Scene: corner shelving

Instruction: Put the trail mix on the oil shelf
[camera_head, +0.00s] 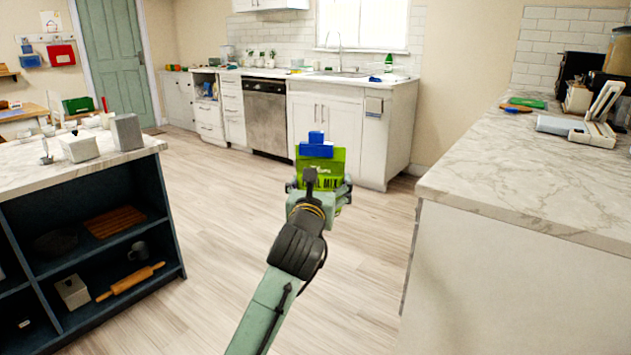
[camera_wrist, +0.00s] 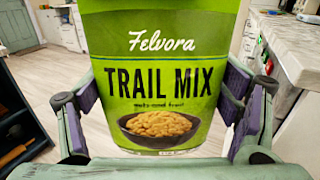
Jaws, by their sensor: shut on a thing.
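The trail mix (camera_wrist: 160,60) is a green bag with "Felvora TRAIL MIX" on its front and a bowl of nuts pictured below. My gripper (camera_wrist: 163,115) is shut on it, with one finger pad on each side. In the head view, the bag (camera_head: 327,160) is held upright at the end of my outstretched arm, in the open floor space. My gripper (camera_head: 320,185) hides its lower part. A blue shape (camera_head: 316,148) shows in front of or on the bag; I cannot tell which. No oil shelf can be made out.
A dark island (camera_head: 165,225) with open shelves stands at left, holding a rolling pin (camera_head: 130,281) and a board (camera_head: 115,221). A marble counter (camera_head: 540,165) is at right. White cabinets (camera_head: 325,130) and a dishwasher (camera_head: 264,118) stand behind. The wooden floor between is clear.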

